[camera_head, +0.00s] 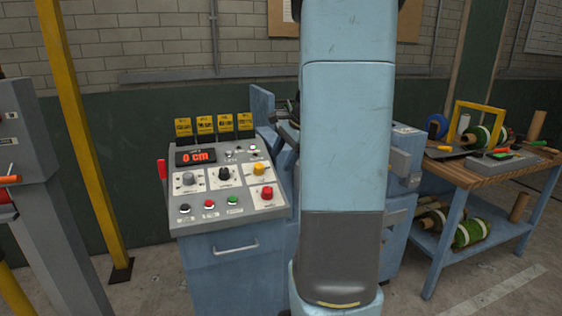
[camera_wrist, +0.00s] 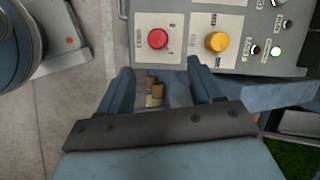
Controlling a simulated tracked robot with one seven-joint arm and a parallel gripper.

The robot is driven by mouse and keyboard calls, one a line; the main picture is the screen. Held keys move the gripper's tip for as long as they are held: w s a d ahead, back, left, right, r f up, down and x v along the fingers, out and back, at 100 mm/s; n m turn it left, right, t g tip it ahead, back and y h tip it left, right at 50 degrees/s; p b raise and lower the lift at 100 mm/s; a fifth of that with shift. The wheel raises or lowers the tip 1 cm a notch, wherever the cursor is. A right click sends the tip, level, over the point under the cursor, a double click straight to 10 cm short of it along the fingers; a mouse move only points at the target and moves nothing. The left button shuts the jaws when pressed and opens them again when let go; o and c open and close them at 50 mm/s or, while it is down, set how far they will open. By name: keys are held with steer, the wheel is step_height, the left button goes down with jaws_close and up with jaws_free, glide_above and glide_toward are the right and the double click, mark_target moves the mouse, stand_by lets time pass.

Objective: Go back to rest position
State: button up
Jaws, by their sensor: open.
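My gripper (camera_wrist: 158,68) is open and empty in the wrist view, its two blue fingers spread apart at the edge of the control panel (camera_wrist: 183,18). The red button (camera_wrist: 158,39) and yellow knob (camera_wrist: 216,41) lie just beyond the fingertips. In the head view my blue arm stands upright at the centre and hides part of the scene. The grey control console (camera_head: 232,212) is left of it, with a red "0 cm" display (camera_head: 194,157). My gripper is mostly hidden behind the arm there.
A wooden workbench (camera_head: 478,176) with spools and tools stands at the right. A yellow post (camera_head: 85,135) and a grey machine (camera_head: 45,190) stand at the left. Small brown cylinders (camera_wrist: 153,85) show between my fingers, farther below. Concrete floor is clear between post and console.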

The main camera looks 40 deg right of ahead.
stand_by(0.4)
steer(key=s+a+r+n+h, duration=0.1)
steer(key=s+a+r+n, duration=0.2)
steer(key=s+a+n, duration=0.6)
steer(key=s+a+r+n+t+h, duration=0.1)
steer(key=s+a+r+n+h, duration=0.1)
steer(key=s+a+n, duration=0.7)
steer(key=shift+s+a+r+t, duration=0.3)
steer(key=shift+s+a+r, duration=0.4)
steer(key=shift+s+a, duration=1.6)
steer(key=shift+w+a, duration=0.5)
steer(key=shift+w, duration=0.05)
